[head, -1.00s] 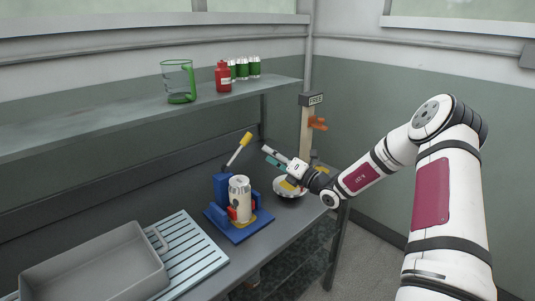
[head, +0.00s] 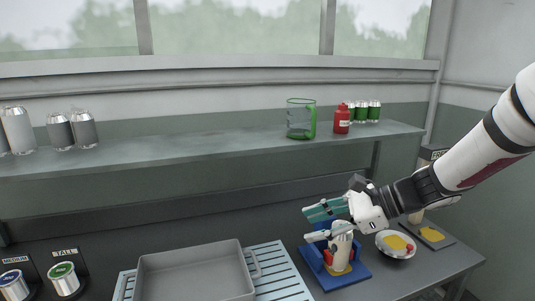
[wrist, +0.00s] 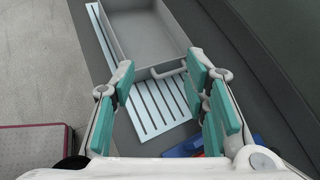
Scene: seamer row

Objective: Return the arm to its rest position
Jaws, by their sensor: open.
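My gripper (head: 322,222) is open with nothing between its teal-padded fingers. In the head view it is in the air in front of the blue seamer (head: 345,277), hiding part of it. A pale can (head: 342,250) stands in the seamer between red parts, just below and right of the fingers. In the wrist view my open fingers (wrist: 165,95) point over the slatted rack (wrist: 150,100) and the grey tray (wrist: 140,35); a bit of the blue seamer shows at the lower right.
The grey tray (head: 195,272) sits on the slatted rack. A white bowl (head: 396,245) with yellow and red contents stands right of the seamer. A shelf (head: 200,148) above holds a green jug (head: 300,118), a red bottle (head: 342,120) and several cans. Lidded tins (head: 64,279) stand at the left.

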